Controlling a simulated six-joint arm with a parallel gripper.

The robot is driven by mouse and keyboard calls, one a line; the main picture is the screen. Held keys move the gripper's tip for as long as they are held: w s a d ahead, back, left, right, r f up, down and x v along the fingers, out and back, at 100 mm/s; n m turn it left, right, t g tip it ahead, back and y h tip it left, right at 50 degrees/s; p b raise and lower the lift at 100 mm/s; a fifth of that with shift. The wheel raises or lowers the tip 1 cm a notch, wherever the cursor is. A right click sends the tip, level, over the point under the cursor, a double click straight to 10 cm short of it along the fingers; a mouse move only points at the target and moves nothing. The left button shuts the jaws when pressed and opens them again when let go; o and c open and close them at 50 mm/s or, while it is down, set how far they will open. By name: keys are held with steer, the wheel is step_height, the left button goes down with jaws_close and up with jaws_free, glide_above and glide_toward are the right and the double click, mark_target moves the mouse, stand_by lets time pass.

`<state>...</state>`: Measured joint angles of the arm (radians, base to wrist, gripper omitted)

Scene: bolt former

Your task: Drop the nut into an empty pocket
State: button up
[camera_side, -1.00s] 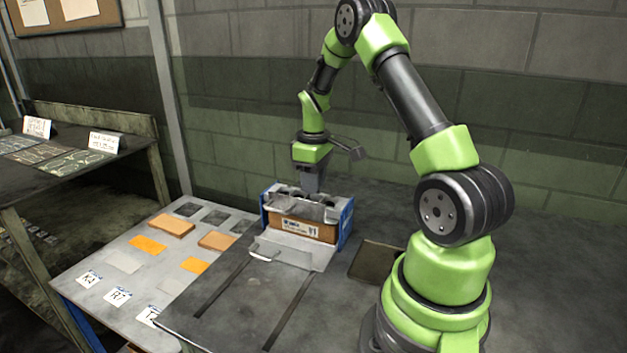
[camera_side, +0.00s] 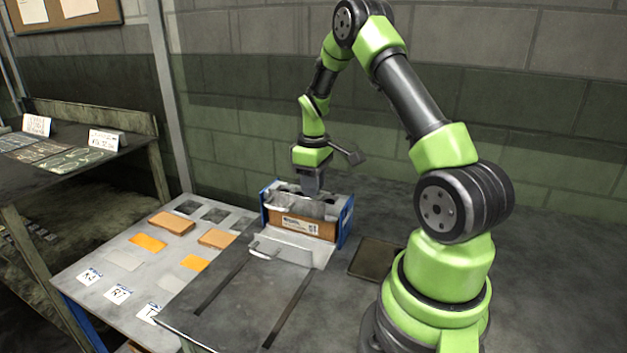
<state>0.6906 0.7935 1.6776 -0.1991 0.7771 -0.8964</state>
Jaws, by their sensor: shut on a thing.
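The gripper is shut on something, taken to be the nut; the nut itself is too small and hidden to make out. The pockets (camera_side: 330,208) are seen at a low angle, so I cannot tell which are empty.
The bench behind and right is clear.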

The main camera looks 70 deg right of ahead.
steer(key=shift+f, duration=0.2)
steer(key=o, duration=1)
steer(key=shift+r, duration=0.15)
step_height(320, 180, up, 10)
steer(key=shift+f, duration=0.15)
